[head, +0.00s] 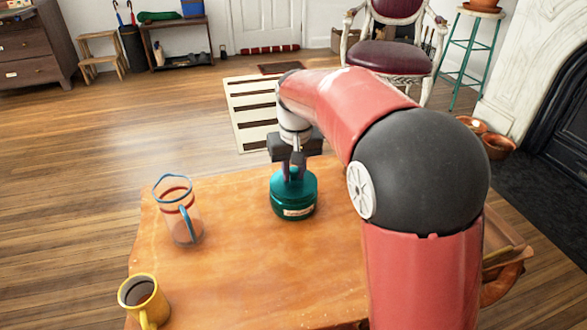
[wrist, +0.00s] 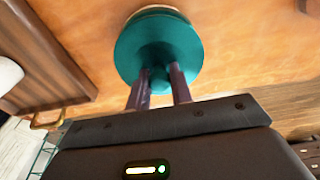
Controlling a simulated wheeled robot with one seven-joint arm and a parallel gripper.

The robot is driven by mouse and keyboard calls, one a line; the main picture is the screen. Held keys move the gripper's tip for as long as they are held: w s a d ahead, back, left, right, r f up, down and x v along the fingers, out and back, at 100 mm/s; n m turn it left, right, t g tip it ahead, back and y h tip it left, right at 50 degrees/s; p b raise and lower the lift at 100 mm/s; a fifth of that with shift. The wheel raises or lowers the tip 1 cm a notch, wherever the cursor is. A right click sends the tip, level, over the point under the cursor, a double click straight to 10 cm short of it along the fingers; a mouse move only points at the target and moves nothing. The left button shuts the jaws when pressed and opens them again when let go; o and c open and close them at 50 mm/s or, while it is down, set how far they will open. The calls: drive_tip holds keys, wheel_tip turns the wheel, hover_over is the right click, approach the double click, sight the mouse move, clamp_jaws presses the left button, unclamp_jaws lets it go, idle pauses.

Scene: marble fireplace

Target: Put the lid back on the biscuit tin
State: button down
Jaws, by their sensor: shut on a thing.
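The biscuit tin (head: 293,208) is a round teal tin with a pale label, standing on the orange-brown wooden table. A teal lid (head: 286,177) with a knob is at its top, and it shows from above in the wrist view (wrist: 135,52). My gripper (head: 292,172) is above the tin, its fingers pointing down and shut on the lid's knob. In the wrist view both fingers (wrist: 163,80) close around the knob at the lid's centre. The lid covers the tin's opening from view. I cannot tell whether it is fully seated.
A clear jug with a blue rim (head: 174,212) stands left of the tin. A yellow mug of dark liquid (head: 143,300) is at the near left. A wooden tray (head: 508,245) is partly hidden behind my arm at the right. The table between jug and tin is clear.

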idle(0.8)
drive_tip(key=c, duration=0.7)
unclamp_jaws()
drive_tip(key=shift+r+p, duration=0.1)
drive_tip(key=shift+p, duration=0.2)
drive_tip(key=shift+r+p, duration=3.05)
drive_tip(key=shift+r, duration=0.35)
clamp_jaws()
